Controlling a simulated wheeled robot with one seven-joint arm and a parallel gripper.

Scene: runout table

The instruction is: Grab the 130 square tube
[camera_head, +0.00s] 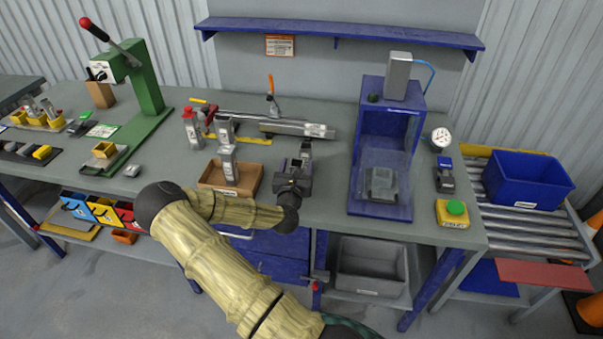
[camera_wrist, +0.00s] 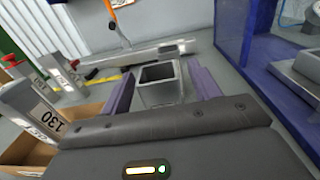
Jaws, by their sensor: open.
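My gripper (camera_head: 297,168) is open over the table, right of the cardboard box. In the wrist view its two purple fingers (camera_wrist: 162,88) are on either side of a grey square tube (camera_wrist: 160,78) with an open top. No label shows on this tube, and I cannot tell whether the fingers touch it. Another grey square tube (camera_wrist: 28,103), with a label reading 130, stands at the left of the wrist view. It appears to be the upright tube (camera_head: 229,168) at the cardboard box in the head view, left of my gripper.
The cardboard box (camera_head: 247,193) stands left of my gripper. Behind it are more upright tubes (camera_head: 191,131) and a clamp fixture with a long bar (camera_head: 290,127). A blue press frame (camera_head: 360,195) stands to the right. A shelf (camera_head: 340,32) spans the back wall.

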